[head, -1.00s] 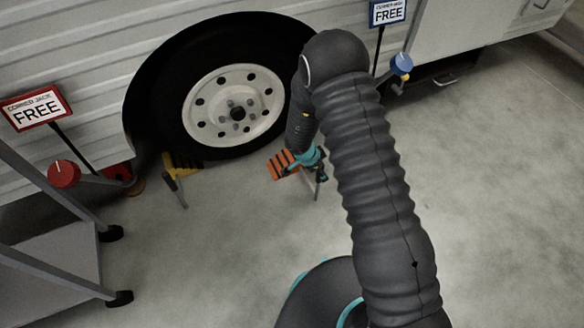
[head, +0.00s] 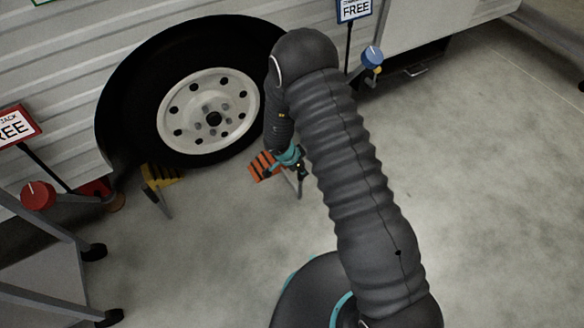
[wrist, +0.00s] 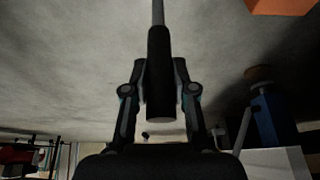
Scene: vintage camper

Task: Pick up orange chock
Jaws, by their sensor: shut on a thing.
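The orange chock (head: 263,166) with dark stripes is in the head view, at the lower right of the camper's wheel. My gripper (head: 292,160) is just to its right, with teal parts showing. In the wrist view my gripper (wrist: 160,100) is shut around a black cylindrical grip (wrist: 160,60) on a grey rod, the chock's handle. An orange block (wrist: 282,5), which looks like part of the chock, is cut off at the top right of the wrist view. I cannot tell whether the chock touches the floor.
A yellow chock (head: 160,176) with its own handle sits left of the wheel (head: 210,115). A blue-topped jack (head: 372,56) with a sign stands behind my arm. The floor at right is clear.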

